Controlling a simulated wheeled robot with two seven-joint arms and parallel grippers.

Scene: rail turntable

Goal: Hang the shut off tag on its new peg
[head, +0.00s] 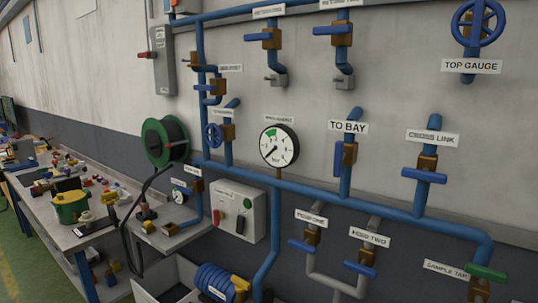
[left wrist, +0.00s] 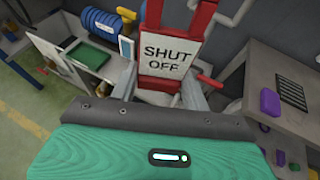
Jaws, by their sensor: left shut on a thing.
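The shut off tag (left wrist: 165,55) shows in the left wrist view, a white plate lettered SHUT OFF in a red frame with red uprights above it. My left gripper (left wrist: 162,94) is shut on it at the lower edge; grey finger parts show on both sides of it. The tag's lettering faces the camera upright. Neither the tag nor a gripper shows in the head view. I cannot make out a bare peg for certain in either view. My right gripper is not in view.
Blue pipes with labelled valves cover the wall, around a round gauge (head: 279,145). A control box (head: 239,211) hangs below. A cluttered workbench (head: 88,230) stands at the left. The left wrist view shows a blue hose coil (left wrist: 101,23) and a grey unit (left wrist: 285,92) with purple pieces.

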